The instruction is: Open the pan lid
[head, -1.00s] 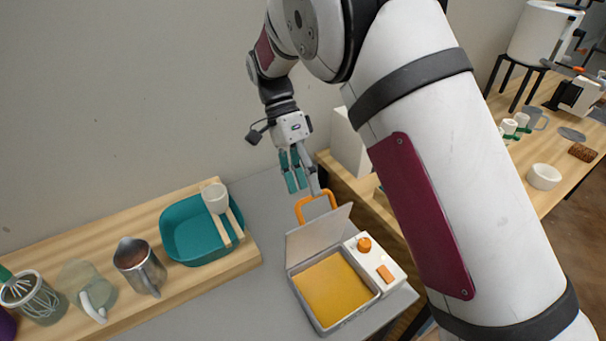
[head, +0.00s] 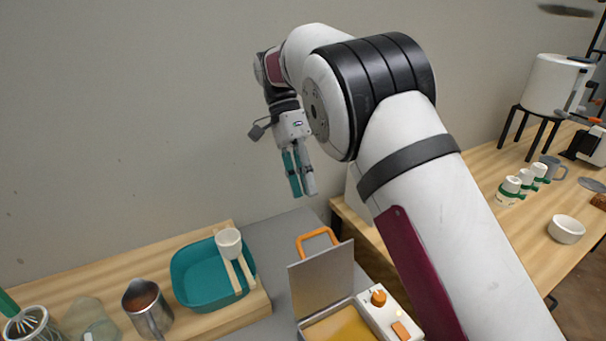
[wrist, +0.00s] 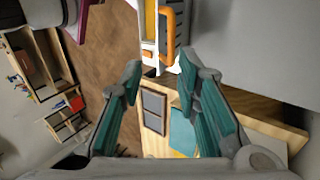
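The pan (head: 355,314) is a rectangular grey tray with a yellow inside, at the bottom of the head view and partly cut off. Its grey lid (head: 324,284) stands raised at the pan's back edge, with an orange handle (head: 317,236) at its top. The handle (wrist: 169,38) and the yellow inside (wrist: 150,20) also show at the top of the wrist view. My gripper (head: 305,194) is above and behind the lid, apart from the handle. Its teal-padded fingers (wrist: 162,75) are spread in the wrist view, with nothing between them.
A white control panel with an orange knob (head: 379,298) adjoins the pan. To the left, a wooden board holds a teal basin (head: 194,289) and a metal pitcher (head: 147,311). A white bowl (head: 566,230) and several cups stand on the right table. Grey counter beside the lid is clear.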

